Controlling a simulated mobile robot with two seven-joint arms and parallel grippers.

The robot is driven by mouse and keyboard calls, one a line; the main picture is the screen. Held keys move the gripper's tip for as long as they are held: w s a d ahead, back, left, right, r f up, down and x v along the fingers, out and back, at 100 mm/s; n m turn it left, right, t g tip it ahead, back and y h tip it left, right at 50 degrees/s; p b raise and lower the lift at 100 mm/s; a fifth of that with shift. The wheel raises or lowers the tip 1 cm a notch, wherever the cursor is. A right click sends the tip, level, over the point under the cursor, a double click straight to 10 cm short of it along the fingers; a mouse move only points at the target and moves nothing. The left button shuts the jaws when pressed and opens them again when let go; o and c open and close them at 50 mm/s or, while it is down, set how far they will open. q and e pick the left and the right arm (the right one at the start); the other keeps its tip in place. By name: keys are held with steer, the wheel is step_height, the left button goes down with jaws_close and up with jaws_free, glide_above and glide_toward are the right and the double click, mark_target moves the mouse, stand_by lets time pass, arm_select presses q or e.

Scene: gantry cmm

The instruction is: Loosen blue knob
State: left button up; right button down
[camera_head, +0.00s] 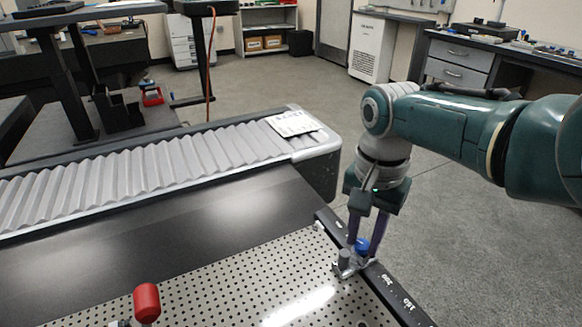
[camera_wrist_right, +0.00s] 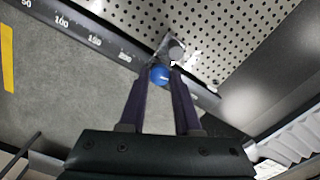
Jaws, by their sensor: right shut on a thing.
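The blue knob (camera_head: 361,245) sits on a small metal fixture (camera_head: 346,264) at the right edge of the perforated plate. It also shows as a blue ball-like top in the right wrist view (camera_wrist_right: 160,75). My right gripper (camera_head: 364,248) reaches down from above, with one dark finger on each side of the knob. The right wrist view shows its fingertips (camera_wrist_right: 162,80) closed on the knob's sides. The knob's lower part is hidden by the fingers and fixture. My left gripper is not in view.
A black ruler rail (camera_head: 392,290) runs along the perforated plate's (camera_head: 240,285) right edge. A red knob (camera_head: 147,302) stands at the front left. A grey bellows cover (camera_head: 140,172) with a white card (camera_head: 294,124) lies behind. Open floor is to the right.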

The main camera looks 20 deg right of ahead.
mark_target(362, 244)
steer(key=n, duration=0.3)
steer(key=shift+n+p, duration=0.3)
steer(key=shift+n, duration=0.9)
steer(key=c, duration=0.6)
jaws_free()
step_height(362, 244, up, 10)
steer(key=p, duration=0.7)
